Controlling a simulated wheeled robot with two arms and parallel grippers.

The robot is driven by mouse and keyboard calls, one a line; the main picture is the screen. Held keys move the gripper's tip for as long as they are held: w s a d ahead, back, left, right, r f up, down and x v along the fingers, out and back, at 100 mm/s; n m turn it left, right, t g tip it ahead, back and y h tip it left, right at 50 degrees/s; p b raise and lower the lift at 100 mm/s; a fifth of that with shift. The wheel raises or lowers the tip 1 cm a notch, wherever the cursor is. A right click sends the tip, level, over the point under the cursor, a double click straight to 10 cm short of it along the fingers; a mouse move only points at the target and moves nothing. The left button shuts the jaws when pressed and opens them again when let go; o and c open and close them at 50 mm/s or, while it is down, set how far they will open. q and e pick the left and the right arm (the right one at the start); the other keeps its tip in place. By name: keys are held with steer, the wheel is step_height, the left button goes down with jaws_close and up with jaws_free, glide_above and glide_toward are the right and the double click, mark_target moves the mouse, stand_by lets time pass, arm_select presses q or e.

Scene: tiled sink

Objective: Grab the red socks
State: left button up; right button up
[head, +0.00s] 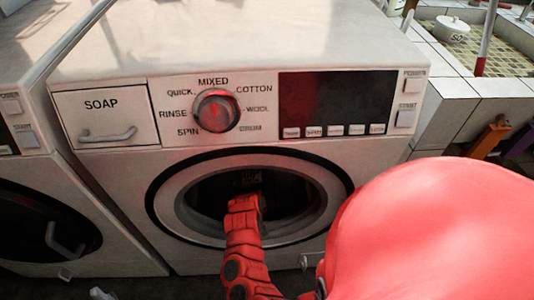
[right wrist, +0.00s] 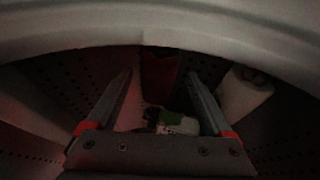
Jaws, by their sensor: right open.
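The washing machine (head: 178,164) in front of me has its round door opening uncovered. My right arm reaches into its dark drum. My right gripper (right wrist: 160,76) is open inside the drum. A dark red cloth (right wrist: 158,68), likely the red socks, hangs or lies at the back, seen between the two fingertips; its shape is unclear in the dim light, and I cannot tell whether the fingers touch it. In the head view the drum's inside is too dark to show the cloth. My left gripper is out of view.
A white and green item (right wrist: 176,122) lies between the fingers, low down. A pale rolled item (right wrist: 244,92) is right of the right finger. The pale opening rim (right wrist: 160,30) arches over the gripper. A second machine (head: 70,215) stands at left, a tiled sink (head: 485,100) at right.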

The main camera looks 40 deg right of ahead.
steer(key=shift+d+f, duration=0.1)
steer(key=shift+f, duration=0.05)
steer(key=c, duration=1.1)
